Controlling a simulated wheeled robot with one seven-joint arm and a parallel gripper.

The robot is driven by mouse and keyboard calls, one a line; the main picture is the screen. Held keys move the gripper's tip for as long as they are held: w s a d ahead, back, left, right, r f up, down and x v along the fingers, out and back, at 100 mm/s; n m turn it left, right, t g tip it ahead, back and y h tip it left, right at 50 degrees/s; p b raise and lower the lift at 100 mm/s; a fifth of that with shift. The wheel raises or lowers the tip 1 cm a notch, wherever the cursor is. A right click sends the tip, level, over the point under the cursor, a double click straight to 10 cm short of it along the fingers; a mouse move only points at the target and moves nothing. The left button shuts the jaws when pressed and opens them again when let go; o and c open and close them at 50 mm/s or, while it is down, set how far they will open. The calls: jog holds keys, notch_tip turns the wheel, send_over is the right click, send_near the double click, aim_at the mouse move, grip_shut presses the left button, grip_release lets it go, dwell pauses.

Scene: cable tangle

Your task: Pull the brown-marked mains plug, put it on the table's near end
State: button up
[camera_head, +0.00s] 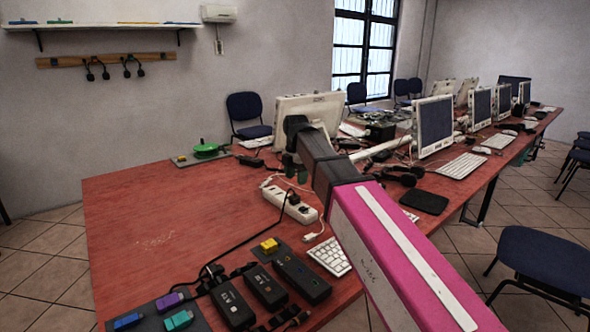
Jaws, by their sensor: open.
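A white power strip (279,197) lies on the red table (150,225), left of my arm. A dark plug (293,198) sits on the strip, and a black cable runs from it toward the front left. I cannot make out a brown mark on any plug. My gripper (296,174) hangs from the dark end of my pink arm, above and behind the strip. It is open, with greenish fingertips, and holds nothing that I can see. My arm hides part of the table to the right of the strip.
Black boxes (301,277) and yellow (268,245), purple (169,302), green (178,320) and blue (129,321) blocks lie along the front. A green reel (206,150) stands at the back left. Monitors (434,124) and keyboards (461,165) fill the right. The table's left part is bare.

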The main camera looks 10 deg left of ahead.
aim_at(296, 195)
notch_tip(296, 195, down, 8)
jog(key=shift+f, duration=0.1)
dwell(0.4)
grip_shut()
